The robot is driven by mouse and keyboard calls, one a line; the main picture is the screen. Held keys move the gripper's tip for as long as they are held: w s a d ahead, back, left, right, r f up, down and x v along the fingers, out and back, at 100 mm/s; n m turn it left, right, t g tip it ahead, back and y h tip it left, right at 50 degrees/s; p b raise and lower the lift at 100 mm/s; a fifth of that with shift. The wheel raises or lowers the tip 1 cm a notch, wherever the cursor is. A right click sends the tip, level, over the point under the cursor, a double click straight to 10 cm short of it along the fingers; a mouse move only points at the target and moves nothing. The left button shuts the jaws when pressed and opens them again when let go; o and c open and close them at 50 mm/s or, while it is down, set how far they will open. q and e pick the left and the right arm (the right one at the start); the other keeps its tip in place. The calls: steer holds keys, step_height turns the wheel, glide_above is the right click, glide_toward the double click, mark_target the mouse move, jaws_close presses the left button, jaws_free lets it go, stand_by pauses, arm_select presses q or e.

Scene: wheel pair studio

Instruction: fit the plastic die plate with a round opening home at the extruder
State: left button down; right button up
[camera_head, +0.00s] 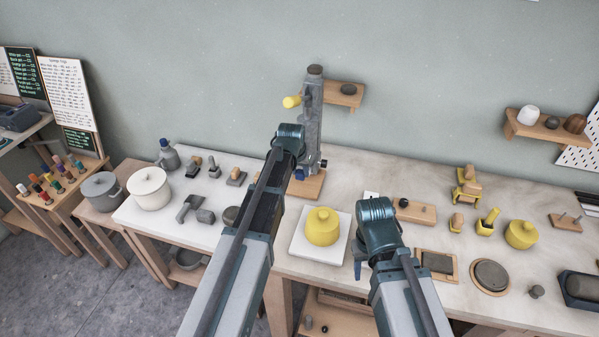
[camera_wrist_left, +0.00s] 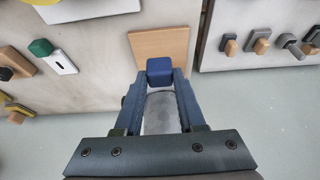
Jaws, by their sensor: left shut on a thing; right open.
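The extruder (camera_head: 313,105) is a tall grey upright machine with a yellow knob on its left, standing on a wooden board (camera_head: 308,188) at the back of the table. My left gripper (camera_wrist_left: 160,78) is at its lower part, shut on a small blue block (camera_wrist_left: 158,66). I take this block for part of the die plate; no round opening shows. A grey cylinder (camera_wrist_left: 161,112), seemingly the extruder's barrel, shows between the fingers. I cannot tell whether the plate touches it. In the head view my left arm hides most of the grip. My right gripper (camera_head: 361,264) is open and empty over the table front.
A yellow lidded pot (camera_head: 322,228) stands on a white board (camera_head: 301,249) between my arms. Yellow tools, a round grey disc (camera_head: 491,275) and wooden boards lie to the right. Small stamps and a white pot (camera_head: 149,188) are at left. A wall shelf (camera_head: 343,96) is beside the extruder.

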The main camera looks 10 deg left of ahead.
arm_select(q)
steer(key=shift+w, duration=0.2)
stand_by(0.7)
steer(key=shift+w, duration=0.9)
steer(key=shift+c, duration=2.1)
jaws_free()
